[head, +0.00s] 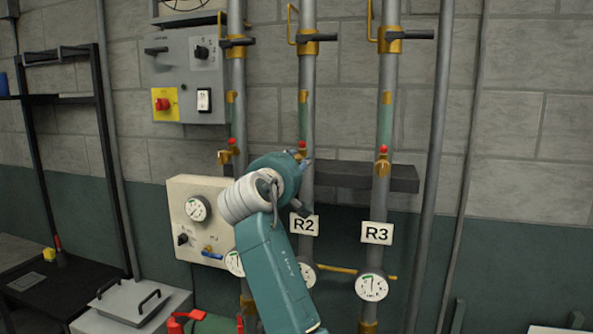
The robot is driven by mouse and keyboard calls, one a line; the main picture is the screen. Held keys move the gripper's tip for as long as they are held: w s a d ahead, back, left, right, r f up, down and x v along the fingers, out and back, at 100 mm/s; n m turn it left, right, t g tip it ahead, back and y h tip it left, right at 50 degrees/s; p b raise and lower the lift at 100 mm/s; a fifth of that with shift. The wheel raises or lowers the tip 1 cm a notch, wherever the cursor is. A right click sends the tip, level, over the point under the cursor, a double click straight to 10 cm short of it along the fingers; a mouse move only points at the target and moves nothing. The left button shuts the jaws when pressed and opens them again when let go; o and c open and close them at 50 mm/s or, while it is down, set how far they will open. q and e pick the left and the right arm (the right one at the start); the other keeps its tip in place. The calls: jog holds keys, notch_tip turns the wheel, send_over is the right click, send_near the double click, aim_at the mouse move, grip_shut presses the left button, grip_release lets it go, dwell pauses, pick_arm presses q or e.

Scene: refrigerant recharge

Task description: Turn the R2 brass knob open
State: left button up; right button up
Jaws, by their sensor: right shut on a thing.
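The R2 brass knob (301,152) sits on the middle vertical pipe, below a red cap and above the white R2 label (304,224). Only a small part of it shows, because my teal right arm and wrist cover most of it. My right gripper (306,158) is at the knob, shut on it; its fingers are mostly hidden behind the wrist. The knob's turn angle cannot be made out. My left gripper is not in view.
A matching brass knob (383,165) is on the R3 pipe to the right. A dark ledge (360,176) runs behind the pipes. A beige gauge box (190,215) is at the left, below a grey switch panel (180,65). Pressure gauges (372,287) sit lower down.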

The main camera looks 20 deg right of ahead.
jog(key=m, duration=0.1)
jog(key=m+b, duration=0.2)
jog(key=shift+f+m, duration=0.25)
jog(key=shift+m, duration=0.15)
jog(key=m+b, duration=0.2)
jog(key=m, duration=0.1)
jog(key=shift+m, duration=0.3)
jog(key=m+b, duration=0.1)
jog(key=m, duration=0.2)
jog(key=shift+m+b, duration=0.3)
jog(key=shift+b, duration=0.05)
jog(key=shift+m+b, duration=0.45)
jog(key=shift+m, duration=1.35)
jog(key=o, duration=1.2)
jog(key=shift+r, duration=0.1)
jog(key=shift+c, duration=0.2)
jog(key=shift+r, duration=0.1)
